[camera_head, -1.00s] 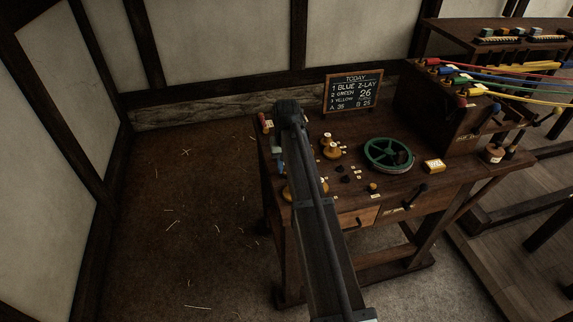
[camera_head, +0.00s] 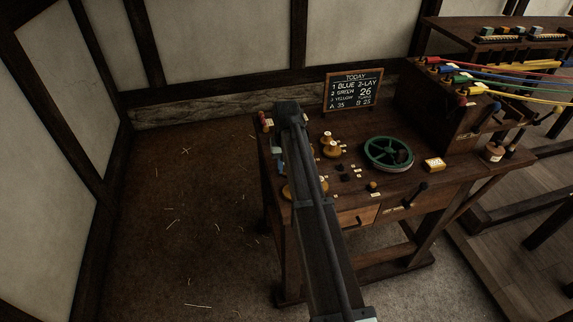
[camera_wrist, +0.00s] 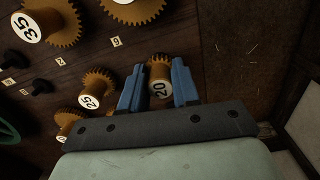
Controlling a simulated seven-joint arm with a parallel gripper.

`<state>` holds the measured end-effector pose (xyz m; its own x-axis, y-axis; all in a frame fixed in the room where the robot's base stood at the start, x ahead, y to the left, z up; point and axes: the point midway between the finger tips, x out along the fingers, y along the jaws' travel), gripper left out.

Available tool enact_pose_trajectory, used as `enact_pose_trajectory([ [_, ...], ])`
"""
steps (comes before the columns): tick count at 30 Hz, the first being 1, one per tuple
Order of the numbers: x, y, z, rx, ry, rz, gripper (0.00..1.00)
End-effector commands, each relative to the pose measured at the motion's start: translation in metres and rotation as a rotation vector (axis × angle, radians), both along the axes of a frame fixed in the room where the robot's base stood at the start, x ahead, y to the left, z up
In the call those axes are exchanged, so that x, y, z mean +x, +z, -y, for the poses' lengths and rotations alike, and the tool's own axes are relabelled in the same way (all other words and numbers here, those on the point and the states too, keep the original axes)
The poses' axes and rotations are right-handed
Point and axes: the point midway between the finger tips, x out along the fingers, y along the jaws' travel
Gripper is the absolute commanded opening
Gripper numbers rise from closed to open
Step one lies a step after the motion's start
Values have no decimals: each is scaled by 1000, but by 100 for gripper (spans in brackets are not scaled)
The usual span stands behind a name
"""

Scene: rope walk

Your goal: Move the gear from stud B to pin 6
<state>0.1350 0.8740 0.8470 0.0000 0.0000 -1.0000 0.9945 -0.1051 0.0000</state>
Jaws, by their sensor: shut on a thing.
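In the wrist view the two blue fingers of my gripper (camera_wrist: 159,68) stand on either side of a small brass-coloured gear marked 20 (camera_wrist: 160,89) and are shut on it. I cannot tell whether it is seated on a stud or raised, nor read any stud letter. Beside it to the left is a gear marked 25 (camera_wrist: 97,90). In the head view my arm covers most of the gripper and the held gear. Number tags 9 (camera_wrist: 116,41) and 7 (camera_wrist: 59,60) show on the bench; I cannot make out pin 6.
A gear marked 35 (camera_wrist: 45,24) and another large gear (camera_wrist: 135,8) lie further off. Black pins (camera_wrist: 40,87) stand on the bench. A green handwheel (camera_head: 388,154) is right of my arm. A chalkboard (camera_head: 353,90) at the back reads A 35, B 25.

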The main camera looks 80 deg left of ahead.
Motion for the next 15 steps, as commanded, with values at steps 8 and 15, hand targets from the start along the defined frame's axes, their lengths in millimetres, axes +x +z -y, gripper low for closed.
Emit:
enact_pose_trajectory([
  [8,0,-4,0,0,0,0,6],
  [15,0,-4,0,0,0,0,32],
])
